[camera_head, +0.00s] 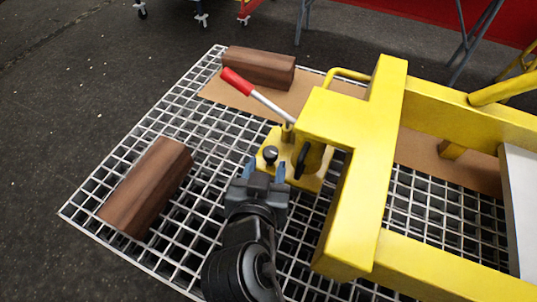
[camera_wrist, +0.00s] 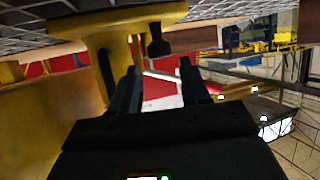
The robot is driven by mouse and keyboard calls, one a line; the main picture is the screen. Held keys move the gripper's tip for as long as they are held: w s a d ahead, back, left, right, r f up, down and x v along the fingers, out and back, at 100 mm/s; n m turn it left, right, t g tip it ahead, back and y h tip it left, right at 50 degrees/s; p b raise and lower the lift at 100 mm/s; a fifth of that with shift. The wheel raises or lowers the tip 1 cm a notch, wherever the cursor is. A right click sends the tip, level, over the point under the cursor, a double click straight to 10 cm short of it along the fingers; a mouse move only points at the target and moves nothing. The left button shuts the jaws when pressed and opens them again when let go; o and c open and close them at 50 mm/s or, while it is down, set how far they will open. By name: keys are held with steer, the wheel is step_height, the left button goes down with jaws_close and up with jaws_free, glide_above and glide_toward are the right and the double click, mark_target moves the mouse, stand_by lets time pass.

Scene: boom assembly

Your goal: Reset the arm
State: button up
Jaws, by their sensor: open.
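My gripper (camera_head: 266,170) is open in the head view, just in front of a yellow base plate (camera_head: 322,183) on the grating. A dark knob (camera_head: 270,155) stands on that plate just beyond the fingertips. A lever with a red grip (camera_head: 236,81) rises from the plate and leans to the upper left. In the wrist view the picture is upside down. My two dark fingers (camera_wrist: 159,68) are apart with nothing held between them. A black knob (camera_wrist: 158,42) shows beyond them, hanging from the yellow part.
A large yellow boom frame (camera_head: 375,120) stands close on the right of my arm. A brown wooden block (camera_head: 148,188) lies to the left, and another block (camera_head: 258,68) lies at the back. The metal grating (camera_head: 205,150) between the left block and plate is clear.

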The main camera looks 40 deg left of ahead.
steer(key=shift+s+d+r, duration=0.25)
steer(key=shift+s, duration=0.25)
